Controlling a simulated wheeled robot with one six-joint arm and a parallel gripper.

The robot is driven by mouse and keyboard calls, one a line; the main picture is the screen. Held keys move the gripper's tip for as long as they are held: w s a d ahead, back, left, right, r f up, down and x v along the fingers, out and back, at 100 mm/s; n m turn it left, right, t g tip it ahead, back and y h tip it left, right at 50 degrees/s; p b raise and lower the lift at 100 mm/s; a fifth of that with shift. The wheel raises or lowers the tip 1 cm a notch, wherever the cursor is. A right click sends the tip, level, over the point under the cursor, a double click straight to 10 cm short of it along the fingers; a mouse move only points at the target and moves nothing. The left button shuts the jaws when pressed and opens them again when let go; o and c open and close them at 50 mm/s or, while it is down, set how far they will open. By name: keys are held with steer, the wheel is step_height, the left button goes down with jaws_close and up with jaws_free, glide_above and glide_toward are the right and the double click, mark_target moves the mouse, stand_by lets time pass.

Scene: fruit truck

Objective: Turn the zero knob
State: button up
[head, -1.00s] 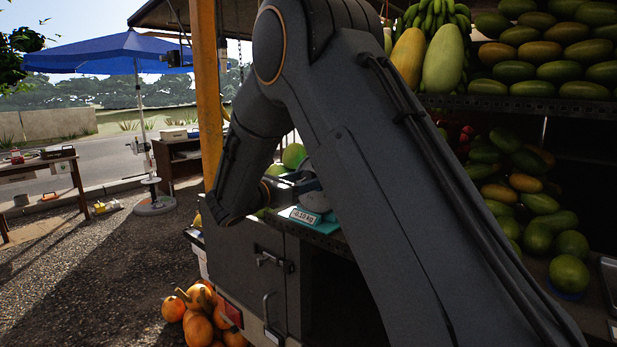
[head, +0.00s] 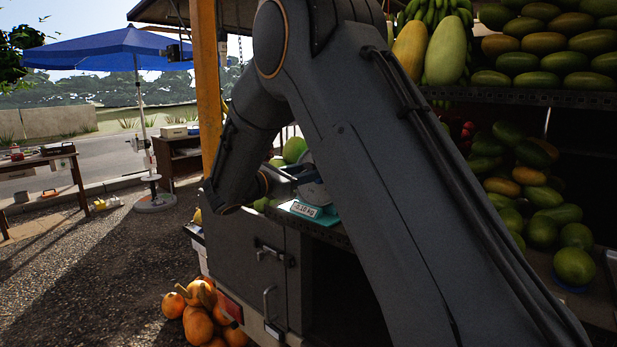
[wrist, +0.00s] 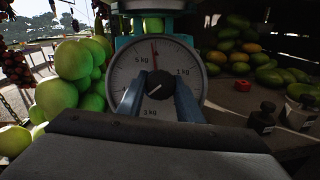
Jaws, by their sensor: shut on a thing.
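The zero knob (wrist: 159,85) is a dark round knob with a light line across it, at the middle of the scale's dial. The scale (wrist: 113,45) is teal with a round white dial (wrist: 155,60) and a red needle pointing close to straight up. In the wrist view my gripper (wrist: 159,92) has one blue finger on each side of the knob and is shut on it. My arm hides most of the scale there.
Green fruit (wrist: 75,75) is piled close left of the scale. Dark weights (wrist: 262,118) and a small red block (wrist: 243,85) stand on the counter to the right. Mangoes (head: 540,190) fill the shelves at right. Orange pumpkins (head: 198,325) lie on the ground below the counter.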

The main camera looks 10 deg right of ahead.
steer(key=m+g+b, duration=0.1)
steer(key=m+b, duration=0.1)
steer(key=m, duration=0.1)
steer(key=m+g+b, duration=0.2)
steer(key=m+b, duration=0.1)
steer(key=m, duration=0.1)
steer(key=shift+w+f+h, duration=0.1)
steer(key=shift+h, duration=0.2)
steer(key=m+g+b, duration=0.1)
steer(key=m+b, duration=0.1)
steer(key=m, duration=0.1)
steer(key=m+g+y+b, duration=0.1)
steer(key=m, duration=0.2)
steer(key=shift+m+g+b, duration=0.35)
steer(key=shift+m+g, duration=0.05)
steer(key=o, duration=1)
steer(key=shift+o, duration=0.2)
steer(key=b+v, duration=0.1)
steer(key=v, duration=0.7)
steer(key=shift+r+b, duration=0.3)
steer(key=shift+w+d, duration=0.1)
